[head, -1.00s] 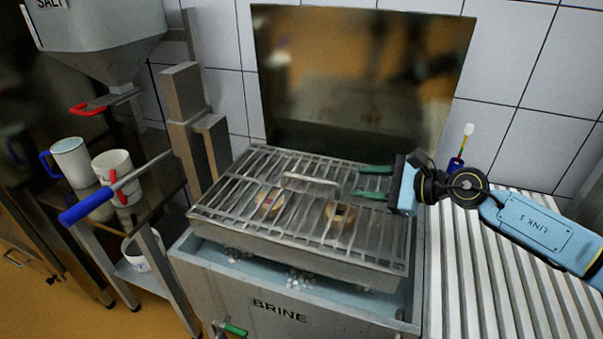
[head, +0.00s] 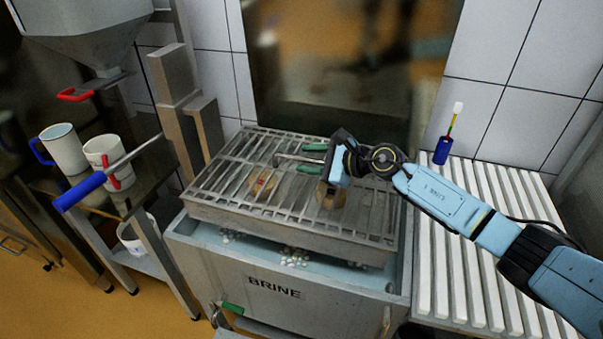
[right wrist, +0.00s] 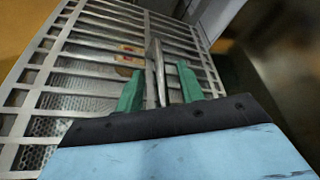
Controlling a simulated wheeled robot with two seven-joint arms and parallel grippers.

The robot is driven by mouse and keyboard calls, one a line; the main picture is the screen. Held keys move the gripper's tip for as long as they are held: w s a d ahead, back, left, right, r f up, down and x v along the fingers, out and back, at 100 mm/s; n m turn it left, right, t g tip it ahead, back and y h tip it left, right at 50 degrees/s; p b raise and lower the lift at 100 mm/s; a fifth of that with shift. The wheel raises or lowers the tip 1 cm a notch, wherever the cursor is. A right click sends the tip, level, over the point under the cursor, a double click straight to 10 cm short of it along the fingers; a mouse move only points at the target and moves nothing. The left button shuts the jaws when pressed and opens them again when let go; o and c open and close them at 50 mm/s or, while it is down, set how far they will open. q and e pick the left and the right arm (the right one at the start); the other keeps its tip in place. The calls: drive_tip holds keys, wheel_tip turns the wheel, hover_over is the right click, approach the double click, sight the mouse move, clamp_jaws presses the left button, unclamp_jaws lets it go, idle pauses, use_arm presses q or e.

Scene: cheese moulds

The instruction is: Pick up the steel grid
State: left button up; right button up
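The steel grid (head: 228,172) is a barred frame on top of the brine tank (head: 190,245). It has a raised bar handle (head: 285,156) near its middle. My right gripper (head: 304,158) reaches in from the right over the grid, its green fingers apart. In the right wrist view the handle (right wrist: 155,65) runs between the two fingers of the gripper (right wrist: 158,72), with gaps on both sides. The gripper is not shut on it. Round pale cheeses (head: 263,185) show under the bars. My left gripper is not in view.
A ribbed white draining surface (head: 440,290) lies to the right, with a blue-handled brush (head: 442,150) at its back. Two mugs (head: 62,148) stand on a side table at left. A steel panel (head: 300,60) rises behind the tank.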

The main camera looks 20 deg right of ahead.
drive_tip(key=shift+w+a, duration=0.15)
clamp_jaws()
idle(1.3)
drive_tip(key=shift+w+r, duration=0.1)
drive_tip(key=shift+r, duration=0.15)
